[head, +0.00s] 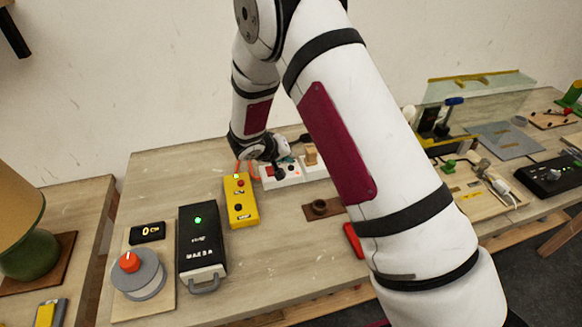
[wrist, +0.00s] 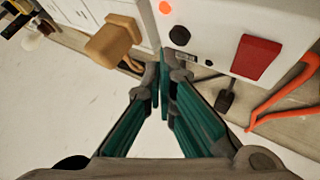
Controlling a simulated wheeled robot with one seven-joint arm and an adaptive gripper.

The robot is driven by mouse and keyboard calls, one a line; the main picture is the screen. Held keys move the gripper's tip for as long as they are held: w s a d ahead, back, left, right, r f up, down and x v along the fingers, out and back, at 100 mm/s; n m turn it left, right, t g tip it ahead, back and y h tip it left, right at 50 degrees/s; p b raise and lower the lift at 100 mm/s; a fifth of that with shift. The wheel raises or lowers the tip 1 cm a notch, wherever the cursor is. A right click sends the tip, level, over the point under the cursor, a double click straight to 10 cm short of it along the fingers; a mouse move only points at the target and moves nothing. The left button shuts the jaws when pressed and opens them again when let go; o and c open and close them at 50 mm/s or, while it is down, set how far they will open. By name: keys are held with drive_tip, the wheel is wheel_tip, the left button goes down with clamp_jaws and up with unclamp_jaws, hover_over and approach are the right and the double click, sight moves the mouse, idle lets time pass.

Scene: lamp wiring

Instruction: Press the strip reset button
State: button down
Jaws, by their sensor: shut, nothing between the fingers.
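The white power strip (head: 292,181) lies near the back of the table, partly hidden by my arm. In the wrist view the strip (wrist: 213,25) fills the upper right. It has a red rocker switch (wrist: 254,59), a round black button (wrist: 179,35) that looks like the reset button, and a small orange light (wrist: 165,8). My gripper (wrist: 165,75) is shut and empty. Its fingertips are at the strip's edge in the picture, just below the black button. I cannot tell whether they touch the strip. In the head view my gripper (head: 284,160) is over the strip.
A tan plug (wrist: 115,42) stands in the strip beside my fingers. An orange cord (wrist: 285,105) and a dark plug-like piece (wrist: 226,97) are at the right. A yellow control box (head: 240,200) and a black power unit (head: 201,243) stand left of the strip.

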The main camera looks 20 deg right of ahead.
drive_tip(key=shift+f, duration=0.4)
drive_tip(key=shift+f, duration=0.4)
idle(0.5)
idle(0.4)
drive_tip(key=shift+r, duration=0.85)
drive_tip(key=shift+r+p, duration=0.75)
drive_tip(key=shift+r, duration=1.75)
